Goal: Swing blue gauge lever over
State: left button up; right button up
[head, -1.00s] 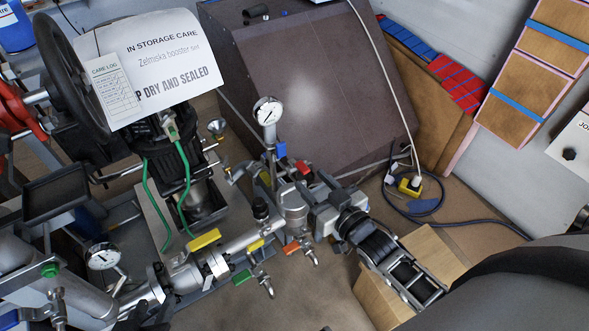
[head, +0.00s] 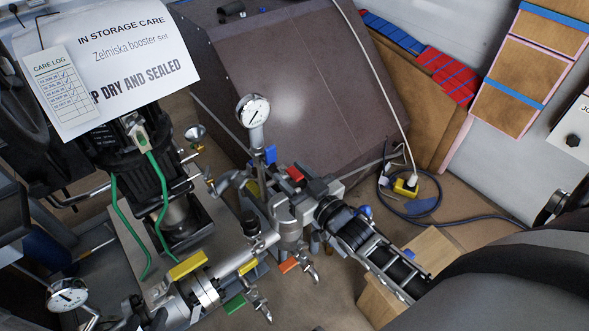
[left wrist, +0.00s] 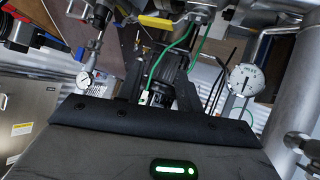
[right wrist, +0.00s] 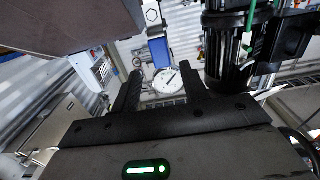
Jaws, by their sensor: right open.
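The blue gauge lever (head: 270,154) stands just below the round white gauge (head: 254,110) on the silver pipework in the head view. In the right wrist view a blue lever (right wrist: 158,52) with a hex bolt at one end appears between the fingertip lines of my right gripper (right wrist: 163,75). The right fingers are spread apart, with nothing gripped. A white dial (right wrist: 168,82) shows in the gap. My left gripper (left wrist: 160,88) shows spread fingers, empty, with the black motor and a green cable beyond.
A yellow handle (head: 187,265), a green handle (head: 234,304) and an orange handle (head: 289,264) line the pipe. The black motor (head: 150,170) stands left, under paper signs (head: 110,55). A dark slanted cabinet (head: 300,75) stands behind. A cable lies on the floor at right.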

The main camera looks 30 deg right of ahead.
aim_at(272, 156)
jog(key=w+b, duration=0.1)
jog(key=w, duration=0.1)
jog(key=w+b, duration=0.1)
jog(key=w, duration=0.1)
jog(key=w+a+b, duration=0.1)
jog(key=w, duration=0.1)
jog(key=shift+w+f, duration=0.15)
jog(key=shift+w, duration=0.15)
jog(key=shift+r, duration=0.2)
pick_arm(q)
jog(key=shift+g+h, duration=0.3)
jog(key=shift+g, duration=0.2)
jog(key=f, duration=0.1)
jog(key=d+f, duration=0.1)
jog(key=f, duration=0.3)
jog(key=shift+w+d, duration=0.2)
jog(key=shift+w, duration=0.2)
pick_arm(e)
jog(key=shift+c, duration=0.4)
jog(key=c, duration=0.7)
pick_arm(q)
jog(key=shift+s, duration=0.1)
